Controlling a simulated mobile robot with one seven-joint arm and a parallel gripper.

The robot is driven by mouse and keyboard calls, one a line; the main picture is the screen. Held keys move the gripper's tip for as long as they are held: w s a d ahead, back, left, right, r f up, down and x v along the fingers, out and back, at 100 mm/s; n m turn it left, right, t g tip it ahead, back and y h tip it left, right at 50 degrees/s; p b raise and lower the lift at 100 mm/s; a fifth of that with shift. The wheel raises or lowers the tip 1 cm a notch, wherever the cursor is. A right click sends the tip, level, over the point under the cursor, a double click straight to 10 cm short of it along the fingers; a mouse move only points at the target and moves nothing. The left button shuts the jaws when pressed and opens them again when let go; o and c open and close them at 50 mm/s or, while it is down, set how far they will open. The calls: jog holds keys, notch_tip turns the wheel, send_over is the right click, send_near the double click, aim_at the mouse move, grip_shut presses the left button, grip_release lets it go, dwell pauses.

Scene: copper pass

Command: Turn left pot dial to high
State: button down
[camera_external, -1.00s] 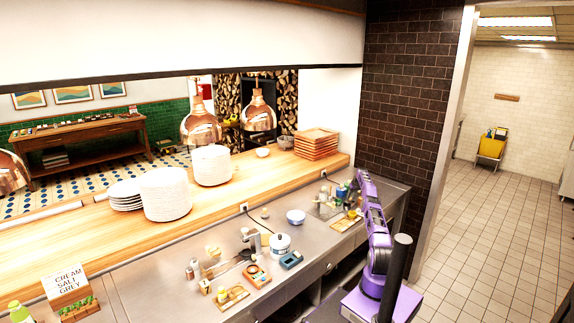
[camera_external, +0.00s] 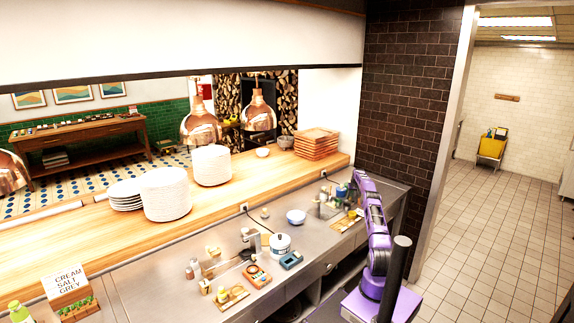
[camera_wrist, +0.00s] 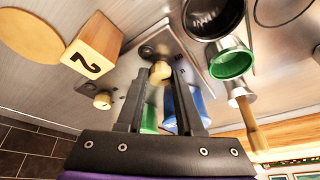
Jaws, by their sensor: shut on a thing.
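In the wrist view my gripper (camera_wrist: 160,78) has its two dark fingers around a small cream dial (camera_wrist: 160,70), shut on it. This dial sits on a grey metal plate. A second cream dial (camera_wrist: 102,100) stands to the left of the fingers, apart from them. A wooden block marked 2 (camera_wrist: 95,48) is beside it at the upper left. In the external view my purple arm reaches to the far right end of the steel counter, and its fingertips are too small and covered to make out.
Close to the fingers are a green-rimmed metal cup (camera_wrist: 232,62), a dark open vessel (camera_wrist: 210,18) and a blue item (camera_wrist: 190,105). The steel counter (camera_external: 150,280) also carries a white lidded pot (camera_external: 280,243) and a white bowl (camera_external: 296,216). A dark brick wall stands behind.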

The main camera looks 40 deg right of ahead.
jog(key=m, duration=0.2)
jog(key=shift+w+a+m+g+h+p, duration=0.1)
jog(key=shift+a+m+g+h+p, duration=0.05)
jog(key=shift+m+g+h+p, duration=0.25)
jog(key=shift+w+m+g+h, duration=0.1)
jog(key=shift+m+g+h, duration=0.4)
jog(key=shift+m, duration=1.4)
jog(key=c, duration=0.6)
grip_release()
jog(key=shift+o, duration=0.2)
jog(key=b+v, duration=0.1)
jog(key=v, duration=1.6)
jog(key=shift+w+r, duration=0.2)
jog(key=shift+r, duration=0.1)
